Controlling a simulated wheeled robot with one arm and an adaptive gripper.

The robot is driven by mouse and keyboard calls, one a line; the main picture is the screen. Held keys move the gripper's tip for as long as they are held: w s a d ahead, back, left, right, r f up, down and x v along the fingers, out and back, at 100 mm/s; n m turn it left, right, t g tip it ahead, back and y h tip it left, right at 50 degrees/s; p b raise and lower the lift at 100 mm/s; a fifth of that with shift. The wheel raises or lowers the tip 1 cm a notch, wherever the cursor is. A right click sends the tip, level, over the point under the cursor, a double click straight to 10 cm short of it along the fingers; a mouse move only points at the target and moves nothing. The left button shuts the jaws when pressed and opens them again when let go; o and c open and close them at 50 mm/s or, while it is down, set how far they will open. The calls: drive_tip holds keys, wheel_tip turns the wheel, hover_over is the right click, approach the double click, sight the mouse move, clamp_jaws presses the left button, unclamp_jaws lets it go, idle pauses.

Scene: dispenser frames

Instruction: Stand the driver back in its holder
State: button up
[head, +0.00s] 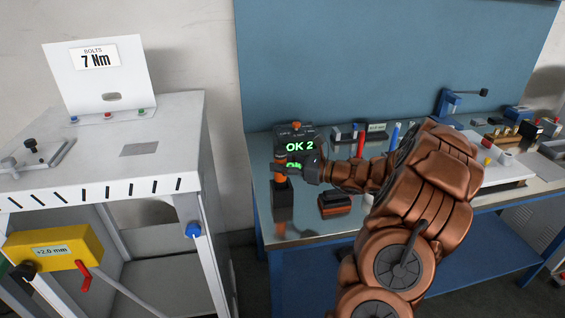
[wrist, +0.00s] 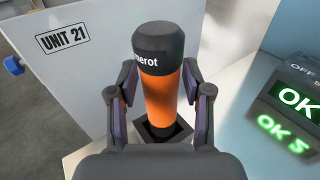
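The driver (wrist: 168,95) is an orange cylinder with a black cap that has white lettering. It stands roughly upright between the two fingers of my gripper (wrist: 161,88) in the wrist view. The finger pads flank its orange body closely and appear to press on it. The holder (wrist: 178,138) is a dark square socket around the driver's lower end; how deep the driver sits in it is hidden. In the head view my gripper (head: 284,167) reaches left across the bench's left end, and a dark block with some orange stands just below it.
A display unit reading OK 2 (head: 299,147) stands right beside my gripper. An orange and black block (head: 336,205) lies on the bench (head: 310,232). A white cabinet (head: 178,150) stands to the left across a gap. Tools and small parts crowd the bench's right side.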

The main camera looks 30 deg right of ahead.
drive_tip(key=shift+o, duration=0.6)
drive_tip(key=shift+d+r, duration=0.1)
drive_tip(key=shift+r, duration=0.05)
drive_tip(key=f+b+v, duration=0.1)
drive_tip(key=b+v, duration=0.2)
drive_tip(key=v, duration=0.9)
drive_tip(key=s+a+n+g+y, duration=0.15)
drive_tip(key=a+n+g, duration=0.3)
drive_tip(key=a, duration=0.55)
drive_tip(key=s+a+n+g, duration=0.3)
drive_tip(key=a+n+g, duration=0.15)
drive_tip(key=a, duration=0.55)
drive_tip(key=s+a+n+g+y, duration=0.1)
drive_tip(key=s+a+n+g, duration=0.3)
drive_tip(key=a, duration=0.6)
drive_tip(key=s+a+f+n+g+h, duration=0.2)
drive_tip(key=s+a+n+g+h, duration=0.1)
drive_tip(key=s+a+n+h, duration=0.4)
drive_tip(key=s+d+f+n+h, duration=0.2)
drive_tip(key=s+d+n+h, duration=0.3)
drive_tip(key=s+n, duration=0.4)
drive_tip(key=s+d, duration=0.1)
drive_tip(key=s, duration=0.2)
drive_tip(key=shift+s+d, duration=0.15)
